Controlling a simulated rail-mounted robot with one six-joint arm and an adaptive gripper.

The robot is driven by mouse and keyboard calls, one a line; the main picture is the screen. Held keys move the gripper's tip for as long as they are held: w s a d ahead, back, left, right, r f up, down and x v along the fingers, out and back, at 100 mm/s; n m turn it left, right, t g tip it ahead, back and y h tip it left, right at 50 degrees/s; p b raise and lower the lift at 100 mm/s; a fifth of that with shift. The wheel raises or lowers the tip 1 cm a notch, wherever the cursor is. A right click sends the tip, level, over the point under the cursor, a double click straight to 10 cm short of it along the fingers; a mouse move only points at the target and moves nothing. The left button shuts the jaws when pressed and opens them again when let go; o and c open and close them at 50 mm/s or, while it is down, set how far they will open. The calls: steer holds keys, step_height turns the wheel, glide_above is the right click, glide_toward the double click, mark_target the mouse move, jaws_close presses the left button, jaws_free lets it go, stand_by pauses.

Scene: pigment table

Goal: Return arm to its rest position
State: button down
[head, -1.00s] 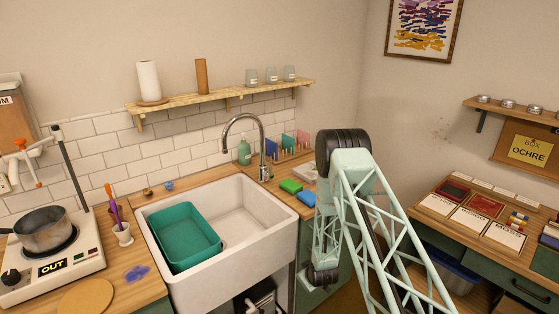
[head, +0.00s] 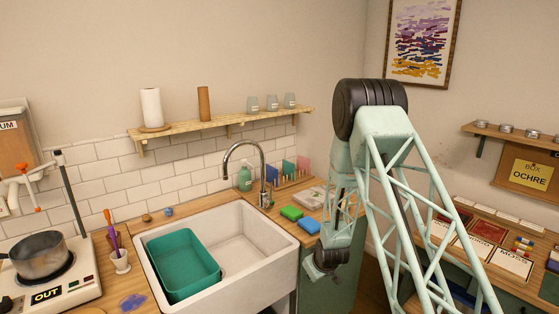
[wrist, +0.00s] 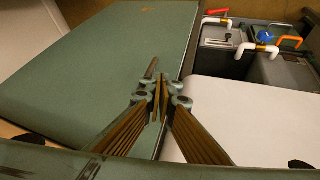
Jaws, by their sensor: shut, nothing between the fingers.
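My gripper (wrist: 162,90) shows in the wrist view with its fingers together and nothing between them. It is in front of a flat green panel (wrist: 110,60); I cannot tell the gap between them. In the head view my pale green lattice arm stands folded to the right of the sink (head: 262,278), its dark joint raised above counter height. The gripper's fingers cannot be made out in the head view.
A teal basin (head: 183,262) sits in the sink. Grey boxes with coloured-handled pipes (wrist: 265,40) and a white surface (wrist: 240,120) are right in the wrist view.

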steer(key=s+d+r+m, duration=0.1)
steer(key=s+r, duration=0.3)
steer(key=r, duration=0.7)
steer(key=s+d+r, duration=0.1)
steer(key=s+r, duration=0.2)
steer(key=r, duration=0.8)
steer(key=s+d+r+m+g+b, duration=0.1)
steer(key=s+d+r+m+b, duration=0.1)
steer(key=s+r, duration=1.2)
steer(key=s+d+r+m, duration=0.1)
steer(key=s+r, duration=0.4)
steer(key=s, duration=0.4)
steer(key=s+r, duration=0.6)
steer(key=s, duration=0.3)
steer(key=s+d+r+m+g+b, duration=0.1)
steer(key=s+r, duration=0.1)
steer(key=s, duration=2.1)
steer(key=shift+d+m+g+h, duration=0.15)
steer(key=shift+m+g+h, duration=0.15)
steer(key=shift+w+d+r+m, duration=0.15)
steer(key=shift+w+d, duration=0.2)
steer(key=shift+d, duration=0.45)
steer(key=shift+w+d+f+m, duration=0.15)
steer(key=shift+w+d, duration=0.15)
steer(key=shift+d, duration=0.5)
